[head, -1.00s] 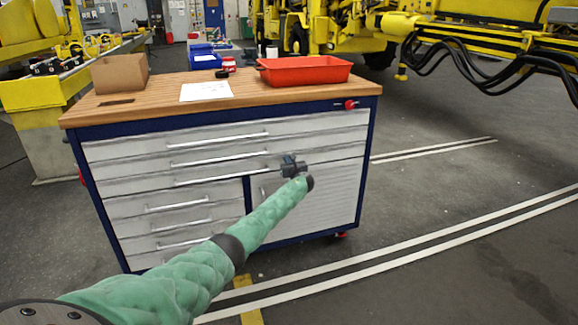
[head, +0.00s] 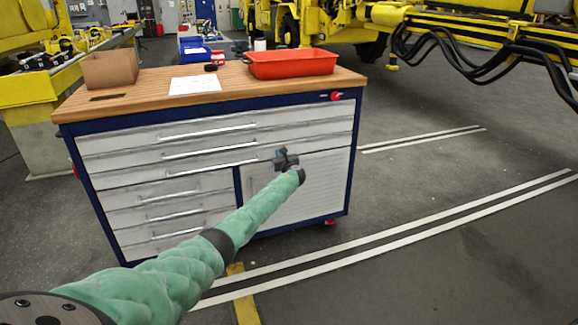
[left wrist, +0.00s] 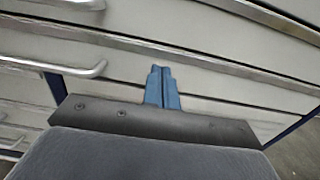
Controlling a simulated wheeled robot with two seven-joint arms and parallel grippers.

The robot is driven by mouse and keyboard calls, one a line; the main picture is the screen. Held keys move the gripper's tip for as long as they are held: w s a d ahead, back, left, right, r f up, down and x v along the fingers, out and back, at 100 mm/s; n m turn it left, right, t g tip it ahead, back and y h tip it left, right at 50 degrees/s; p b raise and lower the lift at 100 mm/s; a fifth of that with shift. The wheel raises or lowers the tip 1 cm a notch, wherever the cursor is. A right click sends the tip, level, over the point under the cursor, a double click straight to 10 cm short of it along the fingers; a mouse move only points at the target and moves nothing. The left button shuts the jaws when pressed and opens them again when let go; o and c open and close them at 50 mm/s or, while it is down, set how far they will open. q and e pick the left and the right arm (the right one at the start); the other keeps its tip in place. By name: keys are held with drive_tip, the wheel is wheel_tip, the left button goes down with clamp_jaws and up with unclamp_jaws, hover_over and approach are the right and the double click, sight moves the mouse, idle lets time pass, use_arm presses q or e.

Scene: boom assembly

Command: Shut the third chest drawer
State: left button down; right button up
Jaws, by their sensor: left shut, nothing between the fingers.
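The chest (head: 240,108) has a dark blue frame, a wooden top and light grey fronts. The third drawer (head: 120,176) is the lowest of the three wide ones, with a long bar handle. I cannot tell whether it stands out slightly. My left gripper (head: 284,158) is at the right part of its front, right of the handle. In the left wrist view the blue fingers (left wrist: 161,72) are together and empty, right at a drawer front; contact is unclear. A bar handle (left wrist: 75,69) shows to their left. My right gripper is in neither view.
Smaller drawers and a ribbed door (head: 310,185) lie below. The floor to the right is clear.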

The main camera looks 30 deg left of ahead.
use_arm(q)
drive_tip(key=f+p+v, duration=0.1)
drive_tip(key=v, duration=0.8)
